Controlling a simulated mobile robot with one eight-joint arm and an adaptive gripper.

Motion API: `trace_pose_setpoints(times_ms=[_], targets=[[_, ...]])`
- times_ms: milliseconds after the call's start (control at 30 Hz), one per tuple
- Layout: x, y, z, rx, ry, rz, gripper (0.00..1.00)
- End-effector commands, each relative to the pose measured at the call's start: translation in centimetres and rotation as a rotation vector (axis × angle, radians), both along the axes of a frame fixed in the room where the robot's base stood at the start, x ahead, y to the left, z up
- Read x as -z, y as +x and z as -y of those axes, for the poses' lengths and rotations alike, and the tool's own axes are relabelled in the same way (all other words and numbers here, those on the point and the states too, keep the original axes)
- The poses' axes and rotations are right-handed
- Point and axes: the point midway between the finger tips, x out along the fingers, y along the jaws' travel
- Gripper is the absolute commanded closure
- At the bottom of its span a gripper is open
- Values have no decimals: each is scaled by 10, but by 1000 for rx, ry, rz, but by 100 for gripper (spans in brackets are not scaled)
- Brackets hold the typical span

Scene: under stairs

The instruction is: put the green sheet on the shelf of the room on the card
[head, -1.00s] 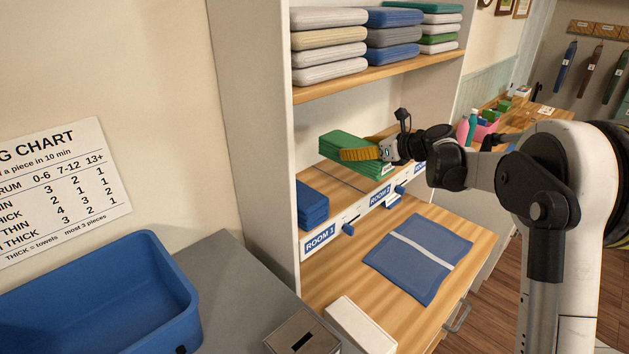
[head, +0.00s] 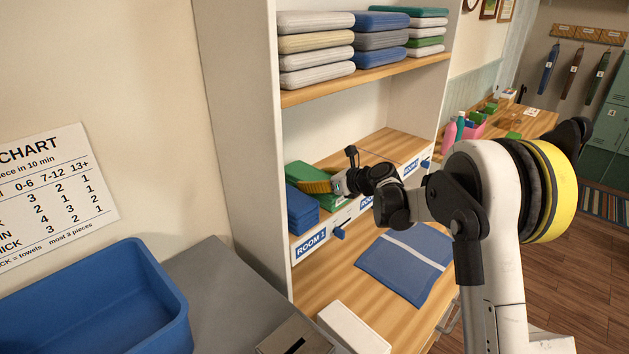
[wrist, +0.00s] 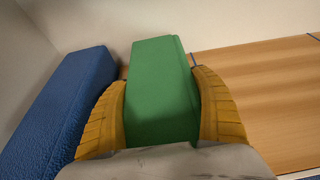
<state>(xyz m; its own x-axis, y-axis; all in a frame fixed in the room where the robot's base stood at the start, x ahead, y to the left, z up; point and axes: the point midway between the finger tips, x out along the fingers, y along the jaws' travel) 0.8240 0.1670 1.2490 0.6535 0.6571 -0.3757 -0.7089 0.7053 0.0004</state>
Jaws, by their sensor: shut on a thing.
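The green sheet (head: 297,175) is a folded green block in the ROOM 1 part of the lower shelf. My gripper (head: 333,186) is shut on it, with a yellow finger on each side in the wrist view. The green sheet also shows between the fingers in the wrist view (wrist: 160,85). A folded blue stack (head: 303,212) lies to its left and in front; it also shows in the wrist view (wrist: 65,110). Whether the green sheet's underside touches the shelf is hidden. The label ROOM 1 (head: 311,245) is on the shelf edge. No card is clearly seen.
The upper shelf (head: 330,86) holds several folded stacks. Bare shelf board (wrist: 260,95) lies right of the green sheet. A blue folded cloth (head: 400,272) lies on the counter below. A blue tub (head: 165,270) and a chart (head: 60,200) are at left.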

Motion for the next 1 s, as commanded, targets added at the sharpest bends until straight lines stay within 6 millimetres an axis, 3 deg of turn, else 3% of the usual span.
trace_pose_setpoints(times_ms=[200, 233, 300, 667, 1000], targets=[[4, 0, 0, 0, 1, 0, 66], [3, 0, 0, 0, 0, 0, 16], [3, 0, 0, 0, 0, 0, 0], [-3, -1, 1, 1, 0, 0, 0], [-28, -47, 49, 4, 1, -1, 0]])
